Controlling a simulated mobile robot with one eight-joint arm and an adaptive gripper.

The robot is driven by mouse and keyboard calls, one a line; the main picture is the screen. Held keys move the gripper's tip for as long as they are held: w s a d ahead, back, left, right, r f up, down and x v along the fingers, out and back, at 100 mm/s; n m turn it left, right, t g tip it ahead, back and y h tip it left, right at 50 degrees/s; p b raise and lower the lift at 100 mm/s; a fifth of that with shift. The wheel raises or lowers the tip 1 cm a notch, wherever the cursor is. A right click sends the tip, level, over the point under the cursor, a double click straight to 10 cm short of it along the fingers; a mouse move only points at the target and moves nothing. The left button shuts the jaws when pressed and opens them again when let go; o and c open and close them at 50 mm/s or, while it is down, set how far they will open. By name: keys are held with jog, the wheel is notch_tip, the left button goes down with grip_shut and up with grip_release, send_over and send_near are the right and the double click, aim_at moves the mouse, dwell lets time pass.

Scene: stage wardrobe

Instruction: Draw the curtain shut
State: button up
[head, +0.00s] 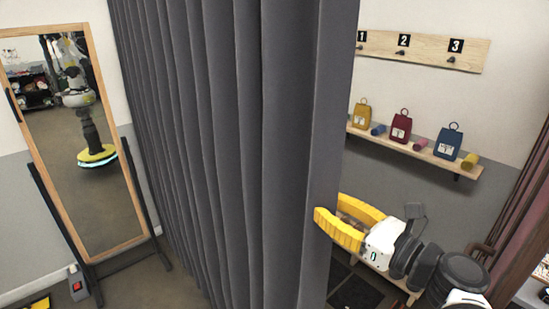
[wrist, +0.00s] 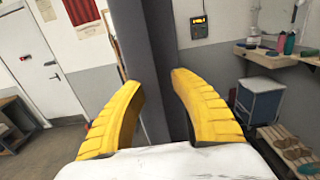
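The dark grey pleated curtain (head: 230,130) hangs from above the picture down past its lower edge in the head view. Its free edge is on the right. My gripper (head: 329,205) is at that edge from the right, with its yellow fingers apart. The nearer finger overlaps the curtain's edge; the tip of the farther one seems hidden behind it. In the wrist view the curtain's edge (wrist: 155,45) stands as a grey upright strip, in line with the gap of my gripper (wrist: 158,80). I cannot tell whether either finger touches the cloth.
A wood-framed mirror (head: 75,130) stands left of the curtain. To the right, a wall shelf (head: 415,150) holds small coloured bags and cylinders below a numbered peg rail (head: 425,48). A low slatted bench (wrist: 290,150) and a blue bin (wrist: 260,100) show in the wrist view.

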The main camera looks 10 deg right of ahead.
aim_at(336, 165)
notch_tip(336, 165, up, 10)
dwell(0.6)
